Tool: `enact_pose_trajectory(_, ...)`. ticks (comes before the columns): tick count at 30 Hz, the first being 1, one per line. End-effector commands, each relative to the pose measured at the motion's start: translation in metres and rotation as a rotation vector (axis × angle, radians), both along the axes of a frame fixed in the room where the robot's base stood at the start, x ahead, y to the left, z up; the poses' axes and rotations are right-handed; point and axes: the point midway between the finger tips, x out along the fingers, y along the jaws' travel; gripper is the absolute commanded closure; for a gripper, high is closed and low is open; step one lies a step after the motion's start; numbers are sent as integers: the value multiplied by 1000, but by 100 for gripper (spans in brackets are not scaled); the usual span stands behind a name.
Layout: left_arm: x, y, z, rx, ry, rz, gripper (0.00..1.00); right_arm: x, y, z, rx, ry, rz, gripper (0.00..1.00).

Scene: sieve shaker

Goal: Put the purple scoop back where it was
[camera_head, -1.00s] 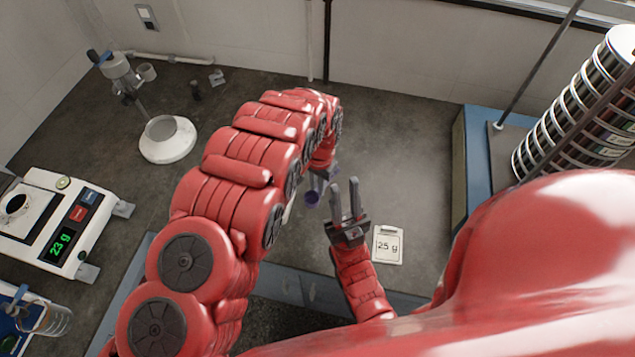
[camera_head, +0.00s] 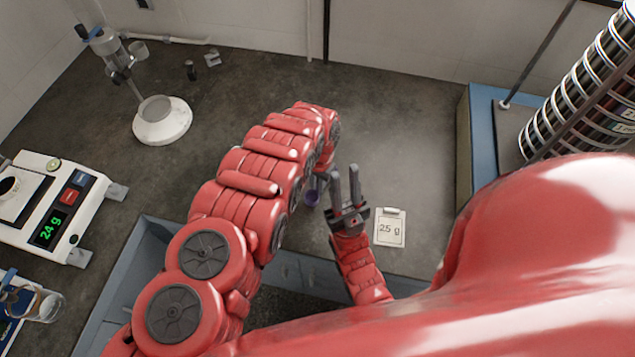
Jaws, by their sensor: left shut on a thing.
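The purple scoop (camera_head: 311,196) shows as a small purple cup just right of my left forearm, above the dark bench. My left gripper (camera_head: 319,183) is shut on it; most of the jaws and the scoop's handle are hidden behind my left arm. My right gripper (camera_head: 345,169) is open and empty, its two grey fingers apart and pointing to the back, just right of the scoop.
A white card reading 25 g (camera_head: 390,228) lies right of my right gripper. The scale (camera_head: 84,212) at left reads 24 g. A white-based stand (camera_head: 163,122) is at back left, a sieve stack (camera_head: 585,105) at right. The back middle bench is clear.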

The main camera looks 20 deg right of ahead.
Motion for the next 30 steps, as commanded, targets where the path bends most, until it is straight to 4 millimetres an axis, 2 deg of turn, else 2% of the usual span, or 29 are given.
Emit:
enact_pose_trajectory(10, 1, -1, -4, -2, -1, 0, 100, 0, 0, -3, 0, 0, 0, 73)
enact_pose_trajectory(11, 1, -1, -4, -2, -1, 0, 82, 0, 0, -3, 0, 0, 0, 73)
enact_pose_trajectory(15, 1, -1, -4, -2, -1, 0, 57, 0, 0, -3, 0, 0, 0, 73)
enact_pose_trajectory(17, 1, -1, -4, -2, -1, 0, 49, 0, 0, -3, 0, 0, 0, 73)
enact_pose_trajectory(26, 1, -1, -3, -2, -1, -1, 49, 0, 0, -3, 0, 0, 0, 73)
enact_pose_trajectory(30, 2, -2, 4, -4, -3, 0, 49, 0, 0, -7, 0, 0, 0, 73)
